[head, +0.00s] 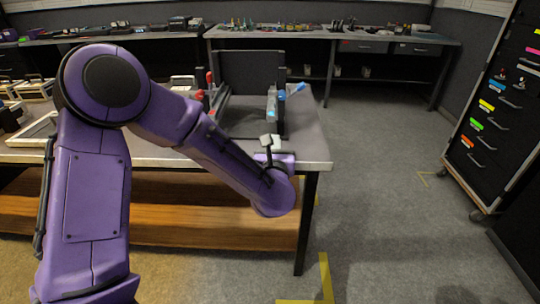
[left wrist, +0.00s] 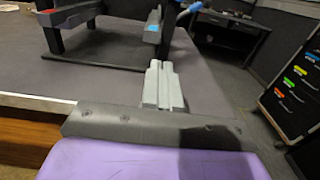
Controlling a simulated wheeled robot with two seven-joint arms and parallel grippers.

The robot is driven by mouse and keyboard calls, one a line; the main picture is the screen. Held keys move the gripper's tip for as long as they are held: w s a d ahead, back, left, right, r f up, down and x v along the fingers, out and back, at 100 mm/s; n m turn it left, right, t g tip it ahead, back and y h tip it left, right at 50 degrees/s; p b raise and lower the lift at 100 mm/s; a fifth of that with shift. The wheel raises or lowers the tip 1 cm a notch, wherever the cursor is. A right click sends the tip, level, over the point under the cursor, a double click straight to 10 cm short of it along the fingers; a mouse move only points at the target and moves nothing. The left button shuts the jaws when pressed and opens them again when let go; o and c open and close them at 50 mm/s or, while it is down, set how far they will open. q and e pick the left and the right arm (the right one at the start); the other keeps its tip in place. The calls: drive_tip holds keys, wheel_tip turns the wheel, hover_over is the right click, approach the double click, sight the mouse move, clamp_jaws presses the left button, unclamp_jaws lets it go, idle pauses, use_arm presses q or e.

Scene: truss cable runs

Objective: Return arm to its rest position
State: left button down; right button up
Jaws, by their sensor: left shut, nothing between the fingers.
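My purple left arm (head: 95,190) comes in from the left of the head view and bends down toward the table's right front corner. My left gripper (head: 270,141) is at the table's front edge, in front of the dark truss frame. In the left wrist view the grey fingers of my left gripper (left wrist: 162,86) lie side by side, shut with nothing between them. The truss frame (left wrist: 95,62) stands beyond the fingertips. My right gripper is not in view.
The table (head: 312,150) holds the frame, with red and blue handles (head: 294,90) on its posts. A dark drawer cabinet (head: 497,95) on castors stands at the right. A long workbench (head: 400,41) runs along the back. The floor (head: 385,190) between table and cabinet is clear.

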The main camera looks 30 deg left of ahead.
use_arm(q)
drive_tip(key=v, duration=0.4)
drive_tip(key=shift+s+a+f, duration=0.1)
drive_tip(key=shift+s, duration=0.2)
drive_tip(key=s+d+f+m+g+h+p, duration=0.1)
drive_tip(key=s+f+m+g+h+p, duration=0.15)
drive_tip(key=f+m, duration=0.8)
drive_tip(key=s+d+f+m+g+h+p, duration=0.1)
drive_tip(key=s+f+m+g+h+p, duration=0.25)
drive_tip(key=m, duration=1.25)
drive_tip(key=s+a+f+m+g+p, duration=0.1)
drive_tip(key=s+f+m+g+p, duration=0.1)
drive_tip(key=s+f, duration=0.5)
drive_tip(key=s+a+f+m+g+p, duration=0.1)
drive_tip(key=s+f+m+g, duration=0.3)
drive_tip(key=s, duration=1.4)
wheel_tip(320, 180, down, 3)
drive_tip(key=m+p, duration=0.1)
drive_tip(key=m, duration=0.1)
drive_tip(key=shift+a+f+m, duration=0.2)
drive_tip(key=shift+a+m, duration=0.05)
drive_tip(key=shift+m, duration=0.1)
